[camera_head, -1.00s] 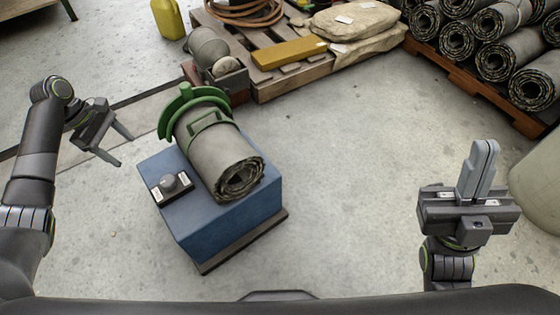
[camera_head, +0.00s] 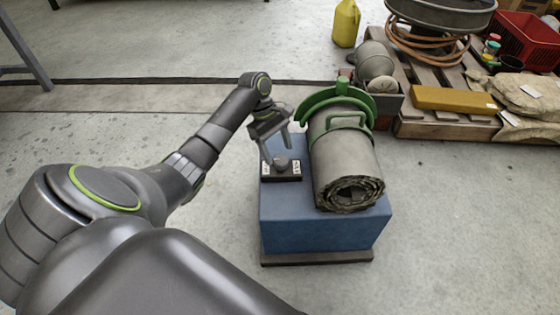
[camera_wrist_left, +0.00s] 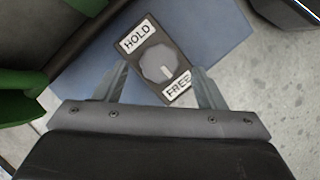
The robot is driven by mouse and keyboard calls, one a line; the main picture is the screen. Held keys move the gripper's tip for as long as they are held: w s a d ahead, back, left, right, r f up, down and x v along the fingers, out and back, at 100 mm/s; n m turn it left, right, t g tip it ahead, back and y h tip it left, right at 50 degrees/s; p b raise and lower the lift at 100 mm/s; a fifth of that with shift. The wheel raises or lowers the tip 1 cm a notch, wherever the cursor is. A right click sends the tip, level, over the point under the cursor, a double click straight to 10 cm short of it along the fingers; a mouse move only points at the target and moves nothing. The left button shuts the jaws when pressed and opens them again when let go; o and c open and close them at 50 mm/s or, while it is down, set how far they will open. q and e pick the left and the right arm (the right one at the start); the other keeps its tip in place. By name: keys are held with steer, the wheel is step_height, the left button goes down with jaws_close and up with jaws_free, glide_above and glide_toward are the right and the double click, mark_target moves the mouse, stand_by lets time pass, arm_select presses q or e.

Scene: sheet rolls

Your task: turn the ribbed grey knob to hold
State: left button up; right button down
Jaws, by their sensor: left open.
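The grey knob (camera_head: 282,163) sits on a small dark plate on the blue box (camera_head: 320,232). In the left wrist view the knob (camera_wrist_left: 156,60) lies between HOLD (camera_wrist_left: 138,37) and FREE (camera_wrist_left: 178,86) labels; its pale mark lies on the FREE side. My left gripper (camera_head: 279,155) is open at the knob. In the wrist view its fingers (camera_wrist_left: 160,72) stand apart, one on each side of the knob, with gaps showing. Whether the fingertips are down at knob height is hard to tell. My right gripper is not in view.
A rolled grey sheet (camera_head: 340,155) under a green hoop and handle (camera_head: 345,122) lies on the box, right beside the knob. A loaded pallet (camera_head: 425,128) and a yellow jug (camera_head: 346,24) stand behind. The floor left of the box is bare apart from my arm.

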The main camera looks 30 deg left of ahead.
mark_target(281, 163)
arm_select(q)
steer(key=shift+b+x, duration=0.45)
steer(key=shift+x, duration=0.9)
steer(key=shift+c, duration=0.2)
